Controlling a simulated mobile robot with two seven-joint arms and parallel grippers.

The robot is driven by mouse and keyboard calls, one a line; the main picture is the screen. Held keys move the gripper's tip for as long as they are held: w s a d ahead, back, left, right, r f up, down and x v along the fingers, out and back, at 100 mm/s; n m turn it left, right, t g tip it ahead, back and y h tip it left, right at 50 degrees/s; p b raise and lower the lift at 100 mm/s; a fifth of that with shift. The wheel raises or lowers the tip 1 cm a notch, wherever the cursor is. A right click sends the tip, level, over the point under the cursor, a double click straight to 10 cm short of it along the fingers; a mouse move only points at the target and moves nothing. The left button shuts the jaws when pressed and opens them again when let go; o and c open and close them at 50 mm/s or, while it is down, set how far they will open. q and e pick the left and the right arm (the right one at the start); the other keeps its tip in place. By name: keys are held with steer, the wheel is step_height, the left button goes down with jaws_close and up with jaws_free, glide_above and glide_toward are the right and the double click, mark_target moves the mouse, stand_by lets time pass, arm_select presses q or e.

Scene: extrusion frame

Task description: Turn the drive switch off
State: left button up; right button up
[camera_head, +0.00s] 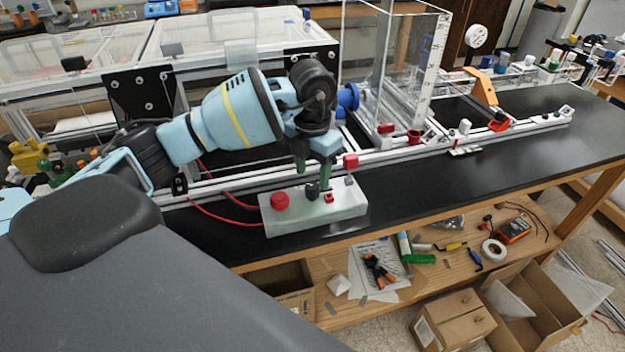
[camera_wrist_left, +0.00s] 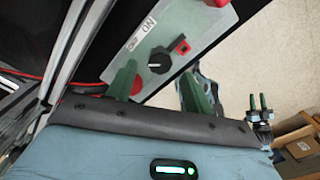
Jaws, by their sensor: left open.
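The drive switch is a black rotary knob (camera_wrist_left: 160,60) with a white mark, on a pale grey control box (camera_head: 345,208). An "ON" label (camera_wrist_left: 150,22) is printed on the box. A red round button (camera_head: 280,201) and a small red part (camera_wrist_left: 182,46) flank the knob. My left gripper (camera_head: 313,175) is above the box, pointing down, with green fingers apart and nothing between them. In the left wrist view, the knob shows just beyond the fingertips, apart from them. What looks like my right gripper (camera_wrist_left: 259,103) shows small in that view; its opening is unclear.
The box lies at the front edge of a black bench (camera_head: 420,175), with a red cable (camera_head: 225,215) on its left. Aluminium rails (camera_head: 400,151) run behind it. A clear enclosure (camera_head: 400,65) stands further back.

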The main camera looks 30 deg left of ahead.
mark_target(312, 185)
arm_select(q)
steer(key=shift+r, duration=1.95)
